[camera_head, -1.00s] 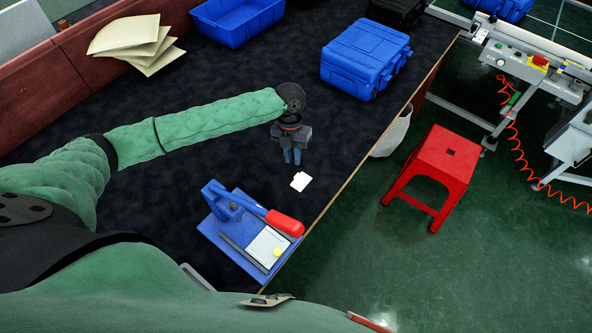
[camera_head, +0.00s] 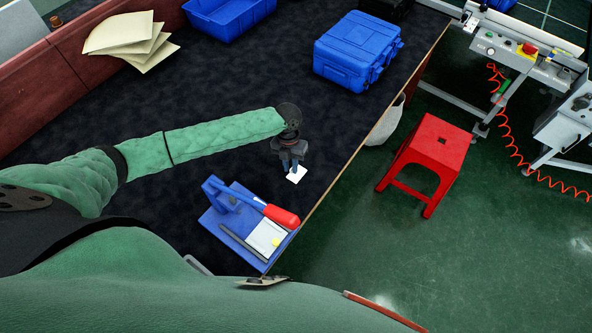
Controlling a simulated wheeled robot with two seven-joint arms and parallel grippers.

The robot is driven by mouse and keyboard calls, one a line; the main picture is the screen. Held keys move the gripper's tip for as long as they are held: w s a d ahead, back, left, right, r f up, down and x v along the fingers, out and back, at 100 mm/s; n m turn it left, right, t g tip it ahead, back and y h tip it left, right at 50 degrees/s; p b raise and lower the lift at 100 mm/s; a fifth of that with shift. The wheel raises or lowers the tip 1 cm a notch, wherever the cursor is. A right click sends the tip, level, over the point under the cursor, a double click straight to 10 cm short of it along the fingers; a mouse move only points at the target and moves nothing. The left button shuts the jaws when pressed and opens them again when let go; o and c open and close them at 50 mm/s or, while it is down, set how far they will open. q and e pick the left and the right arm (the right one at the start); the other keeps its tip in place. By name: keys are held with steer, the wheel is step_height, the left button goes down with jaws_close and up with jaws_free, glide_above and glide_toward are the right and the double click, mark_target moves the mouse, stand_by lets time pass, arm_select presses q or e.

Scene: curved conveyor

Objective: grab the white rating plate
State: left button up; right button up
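The white rating plate (camera_head: 298,175) lies on the dark table top near its right edge, just beyond the blue press. My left gripper (camera_head: 289,169) points down right at the plate, with its fingers over the plate's left and far part. The two blue-grey fingers look apart, with a narrow gap. Whether the fingertips touch the plate cannot be told from this angle. My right gripper is out of view.
A blue hand press (camera_head: 226,228) with a red handle (camera_head: 281,217) stands close in front of the plate. A blue case (camera_head: 357,50), a blue bin (camera_head: 228,16) and papers (camera_head: 128,38) lie farther back. A red stool (camera_head: 421,158) stands right of the table.

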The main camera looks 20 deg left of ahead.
arm_select(q)
steer(key=shift+f, duration=0.15)
jaws_close()
stand_by(0.4)
